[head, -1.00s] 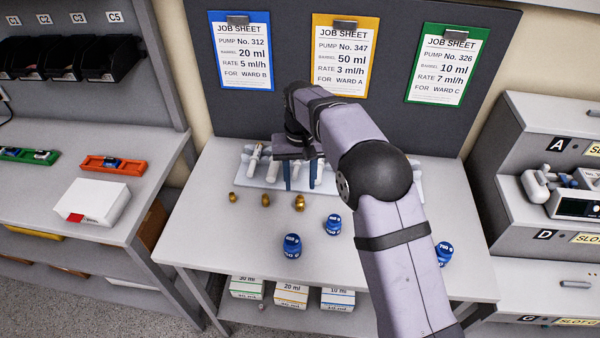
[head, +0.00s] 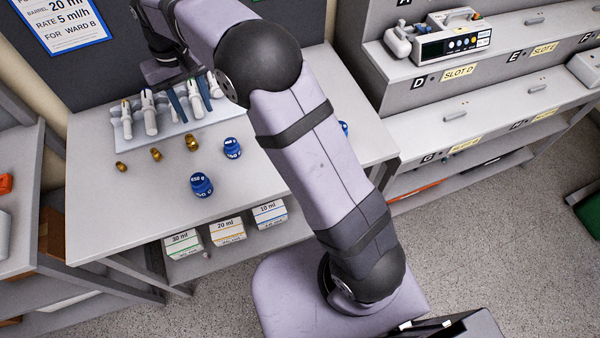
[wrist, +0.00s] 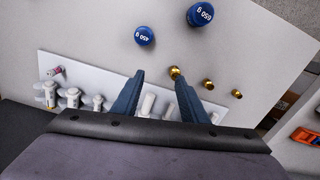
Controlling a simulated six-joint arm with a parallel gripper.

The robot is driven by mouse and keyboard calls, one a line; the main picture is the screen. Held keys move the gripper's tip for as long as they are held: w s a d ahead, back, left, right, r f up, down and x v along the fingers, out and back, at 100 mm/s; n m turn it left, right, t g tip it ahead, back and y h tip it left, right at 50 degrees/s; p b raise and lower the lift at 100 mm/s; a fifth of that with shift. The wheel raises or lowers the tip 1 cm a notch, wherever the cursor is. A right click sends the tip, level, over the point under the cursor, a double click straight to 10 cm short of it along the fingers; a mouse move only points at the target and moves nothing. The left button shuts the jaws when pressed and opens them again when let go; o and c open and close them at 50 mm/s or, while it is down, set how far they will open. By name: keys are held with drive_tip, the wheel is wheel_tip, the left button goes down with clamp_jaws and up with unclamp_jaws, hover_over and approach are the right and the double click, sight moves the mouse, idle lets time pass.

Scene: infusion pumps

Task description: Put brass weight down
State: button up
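Three brass weights stand in a row on the table in front of the syringe tray, growing in size from the left one (head: 121,167) to the middle one (head: 156,154) and the right one (head: 192,142). My gripper (head: 190,102) is above the tray, blue fingers apart, with nothing seen held between them. In the wrist view, the largest brass weight (wrist: 175,73) appears just beyond the tip of the right finger, apart from the grip. The two smaller ones (wrist: 208,83) are farther right.
The pale tray (head: 175,130) holds several white syringes under my gripper. Blue weights marked 650 g (head: 201,185) and 450 g (head: 232,148) stand nearby; another blue one (head: 343,128) is mostly behind my arm. The table's front left (head: 120,215) is clear. Pump shelves stand right.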

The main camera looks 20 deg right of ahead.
drive_tip(key=s+d+f+m, duration=0.1)
drive_tip(key=s+d+f, duration=0.2)
drive_tip(key=s+d, duration=0.6)
drive_tip(key=s+d+f+m, duration=0.1)
drive_tip(key=s+d+f, duration=0.2)
drive_tip(key=s+d, duration=0.6)
drive_tip(key=s, duration=0.7)
drive_tip(key=shift+d+f, duration=0.2)
drive_tip(key=shift+f, duration=0.15)
wheel_tip(320, 180, down, 35)
drive_tip(key=b, duration=3.5)
